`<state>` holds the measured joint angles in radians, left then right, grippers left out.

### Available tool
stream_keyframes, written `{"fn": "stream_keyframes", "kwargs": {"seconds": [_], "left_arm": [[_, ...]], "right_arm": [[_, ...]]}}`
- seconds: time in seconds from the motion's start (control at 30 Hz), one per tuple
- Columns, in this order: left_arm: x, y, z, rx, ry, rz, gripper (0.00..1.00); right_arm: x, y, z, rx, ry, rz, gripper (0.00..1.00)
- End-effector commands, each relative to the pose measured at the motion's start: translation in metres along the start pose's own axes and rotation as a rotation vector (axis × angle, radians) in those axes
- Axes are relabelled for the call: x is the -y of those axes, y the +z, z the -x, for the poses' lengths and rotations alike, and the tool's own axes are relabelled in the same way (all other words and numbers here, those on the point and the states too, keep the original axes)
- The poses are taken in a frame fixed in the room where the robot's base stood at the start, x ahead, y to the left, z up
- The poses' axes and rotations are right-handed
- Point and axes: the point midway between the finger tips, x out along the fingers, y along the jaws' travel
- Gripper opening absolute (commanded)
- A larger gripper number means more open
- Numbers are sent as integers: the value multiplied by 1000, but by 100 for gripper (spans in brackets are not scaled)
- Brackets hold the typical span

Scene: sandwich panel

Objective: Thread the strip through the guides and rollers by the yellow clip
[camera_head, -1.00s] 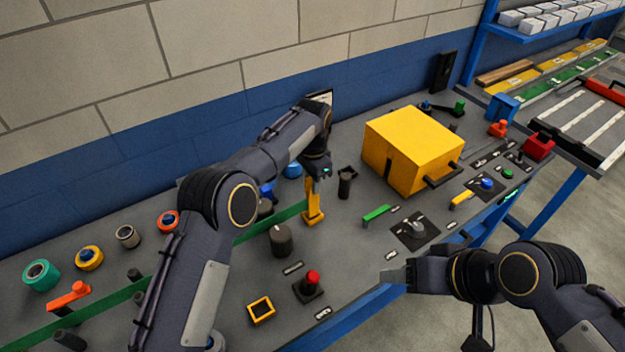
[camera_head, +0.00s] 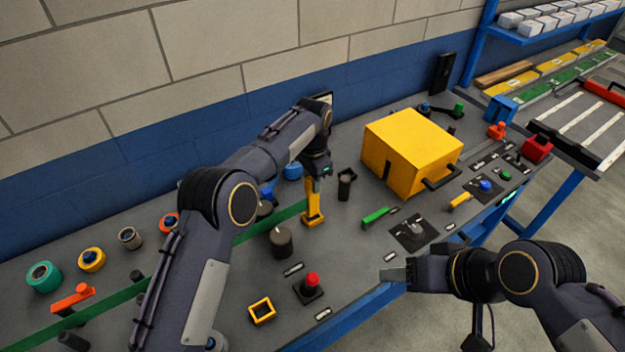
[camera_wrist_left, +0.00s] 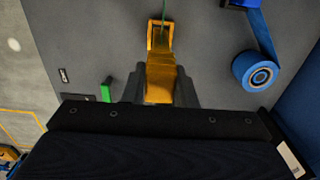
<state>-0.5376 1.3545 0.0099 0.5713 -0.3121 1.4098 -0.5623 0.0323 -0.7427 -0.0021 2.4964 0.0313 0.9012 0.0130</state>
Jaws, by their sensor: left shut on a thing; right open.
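The green strip (camera_head: 110,302) runs across the table from the lower left, passes behind my left arm and shows again (camera_head: 275,222) up to the yellow clip. The yellow clip (camera_head: 313,208) stands upright on the table at the strip's right end. My left gripper (camera_head: 316,175) is above it, shut on its upper part. In the left wrist view the clip (camera_wrist_left: 160,75) sits between the two dark fingers (camera_wrist_left: 160,92), with a thin green line at its far end. My right gripper (camera_head: 392,275) is open and empty at the table's front edge. Part of the strip is hidden by my left arm.
A large yellow box (camera_head: 410,150) stands right of the clip. A dark roller (camera_head: 281,242), a dark post (camera_head: 346,184) and a blue roll (camera_wrist_left: 257,72) are near the clip. A red button (camera_head: 311,281) and a yellow square frame (camera_head: 261,311) lie in front.

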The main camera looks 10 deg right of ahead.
Motion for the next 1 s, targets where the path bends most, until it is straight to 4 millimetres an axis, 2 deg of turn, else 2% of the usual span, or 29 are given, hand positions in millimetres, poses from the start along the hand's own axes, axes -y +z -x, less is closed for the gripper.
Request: {"fn": "stream_keyframes", "kwargs": {"seconds": [0.57,1.0], "left_arm": [[0,0,0,0,0,0,0],[0,0,-12,0,0,0,0]], "right_arm": [[1,-1,2,0,0,0,55],[-2,2,-4,0,0,0,55]]}}
